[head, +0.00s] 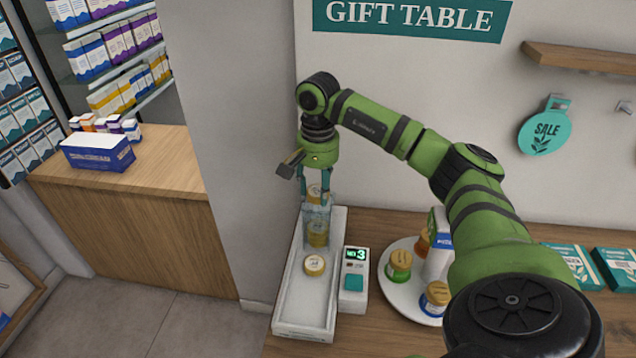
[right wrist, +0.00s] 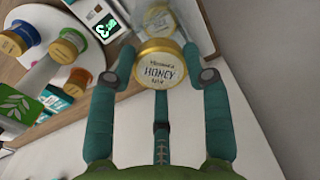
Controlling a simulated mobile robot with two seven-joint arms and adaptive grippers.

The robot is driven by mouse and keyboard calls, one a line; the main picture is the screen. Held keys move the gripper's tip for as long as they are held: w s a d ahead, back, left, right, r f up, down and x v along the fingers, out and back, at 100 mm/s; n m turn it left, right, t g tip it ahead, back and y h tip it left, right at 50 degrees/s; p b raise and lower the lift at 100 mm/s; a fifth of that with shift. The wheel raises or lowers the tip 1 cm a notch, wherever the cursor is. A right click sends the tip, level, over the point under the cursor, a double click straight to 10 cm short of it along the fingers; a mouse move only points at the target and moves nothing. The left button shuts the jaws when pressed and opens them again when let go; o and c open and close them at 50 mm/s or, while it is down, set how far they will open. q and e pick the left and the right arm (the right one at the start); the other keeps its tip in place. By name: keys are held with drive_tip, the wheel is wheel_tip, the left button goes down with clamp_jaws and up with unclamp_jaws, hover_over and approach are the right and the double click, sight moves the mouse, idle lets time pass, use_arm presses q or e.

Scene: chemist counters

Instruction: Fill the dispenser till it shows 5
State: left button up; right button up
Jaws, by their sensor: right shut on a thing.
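My right gripper (head: 315,198) points down over the back of the dispenser. Its teal fingers are shut on a round gold-rimmed honey tin (right wrist: 162,62), labelled "HONEY" in the right wrist view. The dispenser is a long white tray (head: 288,318) with a clear upright chute (head: 308,214) at its back. The held tin is at the chute's top; whether it touches the chute I cannot tell. Gold tins (head: 318,238) show inside the chute, and one tin (head: 315,265) lies in the tray in front. The counter box (head: 353,297) beside it shows a green 3. My left gripper is not in view.
Teal boxes (head: 570,266) lie farther right on the wooden table. The wall stands close behind the dispenser.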

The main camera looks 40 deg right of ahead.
drive_tip(key=o, duration=1.1)
drive_tip(key=shift+o, duration=0.2)
wheel_tip(320, 180, up, 12)
idle(0.6)
